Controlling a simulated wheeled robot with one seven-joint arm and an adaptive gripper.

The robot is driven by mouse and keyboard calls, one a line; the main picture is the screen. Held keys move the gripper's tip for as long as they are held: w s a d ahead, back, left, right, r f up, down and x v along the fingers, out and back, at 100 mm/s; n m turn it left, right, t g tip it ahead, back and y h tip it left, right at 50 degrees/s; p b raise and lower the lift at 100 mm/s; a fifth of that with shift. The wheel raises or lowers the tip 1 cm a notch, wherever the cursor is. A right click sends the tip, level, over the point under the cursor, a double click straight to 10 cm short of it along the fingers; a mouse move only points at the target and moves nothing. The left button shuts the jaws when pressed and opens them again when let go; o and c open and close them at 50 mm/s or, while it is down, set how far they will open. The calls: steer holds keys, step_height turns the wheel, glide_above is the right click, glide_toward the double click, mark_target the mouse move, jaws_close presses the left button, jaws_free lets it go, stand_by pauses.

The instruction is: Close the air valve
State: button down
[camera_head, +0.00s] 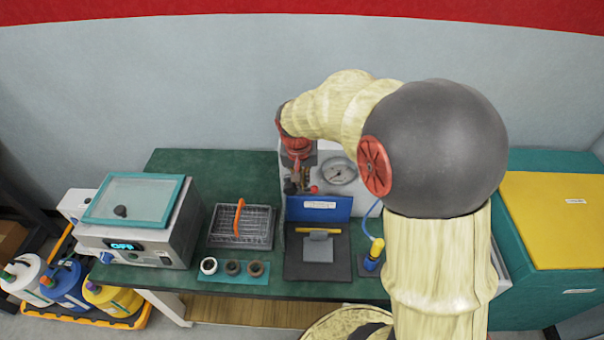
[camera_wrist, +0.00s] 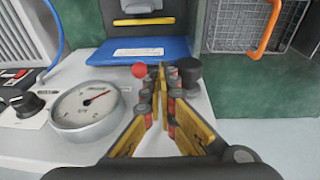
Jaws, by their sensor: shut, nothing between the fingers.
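A white panel with a pressure gauge (camera_wrist: 88,108) stands at the back of the green bench; the gauge also shows in the head view (camera_head: 338,170). On the panel are a small red ball-shaped knob (camera_wrist: 139,70), a dark round knob (camera_wrist: 188,68) and a black dial (camera_wrist: 24,103). I cannot tell for certain which of these is the air valve. My gripper (camera_wrist: 162,72) is shut and empty, pointing at the panel. Its fingertips lie between the red knob and the dark round knob in the wrist view; contact cannot be told. In the head view my gripper (camera_head: 297,178) hangs over the panel.
A blue lid (camera_head: 319,208) stands raised just in front of the panel. A wire basket with an orange handle (camera_head: 240,218) stands left, beyond it a lidded bath reading OFF (camera_head: 137,225). A blue hose (camera_wrist: 55,38) runs beside the panel.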

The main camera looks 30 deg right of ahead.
mark_target(305, 189)
steer(key=shift+x, duration=0.85)
steer(key=shift+s+d+f+b, duration=0.15)
steer(key=shift+f+b, duration=0.15)
steer(key=shift+f, duration=0.35)
steer(key=shift+r, duration=0.1)
steer(key=shift+r+p, duration=0.25)
steer(key=shift+p, duration=0.05)
steer(key=p+v, duration=0.3)
steer(key=v, duration=1)
steer(key=shift+s+d+r+p, duration=0.15)
steer(key=shift+d+r+p, duration=0.15)
steer(key=shift+r+p, duration=0.05)
